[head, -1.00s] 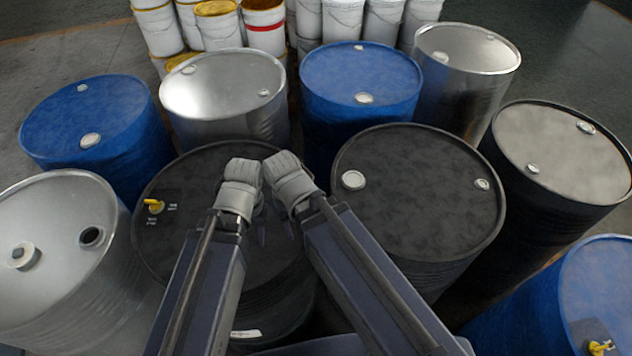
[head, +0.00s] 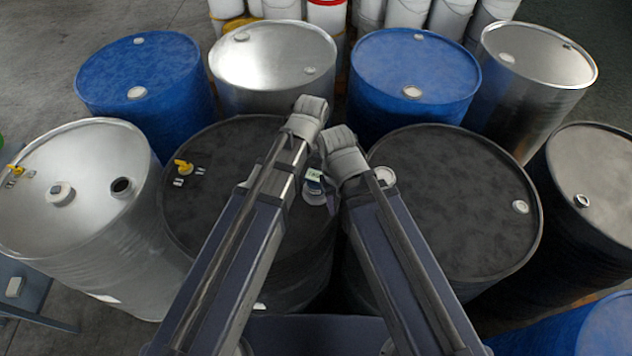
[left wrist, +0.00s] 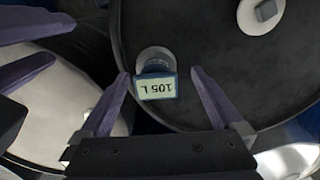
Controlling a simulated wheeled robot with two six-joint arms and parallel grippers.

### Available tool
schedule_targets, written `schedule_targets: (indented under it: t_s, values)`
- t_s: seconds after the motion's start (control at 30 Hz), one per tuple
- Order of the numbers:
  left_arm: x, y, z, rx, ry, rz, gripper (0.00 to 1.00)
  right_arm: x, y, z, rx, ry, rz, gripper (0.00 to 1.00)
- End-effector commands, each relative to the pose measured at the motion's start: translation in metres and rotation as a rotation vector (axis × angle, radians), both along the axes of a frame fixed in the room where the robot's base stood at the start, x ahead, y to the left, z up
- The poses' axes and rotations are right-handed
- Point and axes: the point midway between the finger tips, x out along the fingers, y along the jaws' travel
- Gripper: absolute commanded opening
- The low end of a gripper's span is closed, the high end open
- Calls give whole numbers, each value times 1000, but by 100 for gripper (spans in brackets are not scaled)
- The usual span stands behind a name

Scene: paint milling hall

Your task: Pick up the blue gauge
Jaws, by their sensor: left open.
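The blue gauge (head: 314,180) with a pale display sits at the right edge of the left dark drum's lid (head: 225,150), partly hidden by my arms in the head view. In the left wrist view the gauge (left wrist: 155,86) reads "105 L" upside down. My left gripper (left wrist: 160,73) is open, with one finger on each side of the gauge in that view; no grip shows. My right gripper (left wrist: 64,40) shows at the left of the wrist view, its two purple fingers apart and empty. In the head view, my arms hide both grippers' fingers.
A second dark drum (head: 460,200) stands close on the right. A silver drum (head: 85,215) is at left, with blue (head: 145,75) and silver (head: 270,60) drums behind. Yellow-handled fittings (head: 183,166) stick up from lids. A low blue-grey stand (head: 40,310) is at lower left.

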Motion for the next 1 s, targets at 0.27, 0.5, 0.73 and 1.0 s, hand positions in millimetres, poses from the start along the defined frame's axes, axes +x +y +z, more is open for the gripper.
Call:
schedule_targets:
  t_s: [0.27,0.5,0.73,1.0]
  values:
    - [19,-12,-7,-30,-7,-9,100,0,0,-7,0,0,0,50]
    - [19,-13,-28,-30,-6,-9,100,0,0,-28,0,0,-1,50]
    - [19,-13,-29,-30,-6,-9,100,0,0,-29,0,0,-1,50]
    - [24,-18,-57,-30,-6,-9,100,0,0,-57,0,0,-1,50]
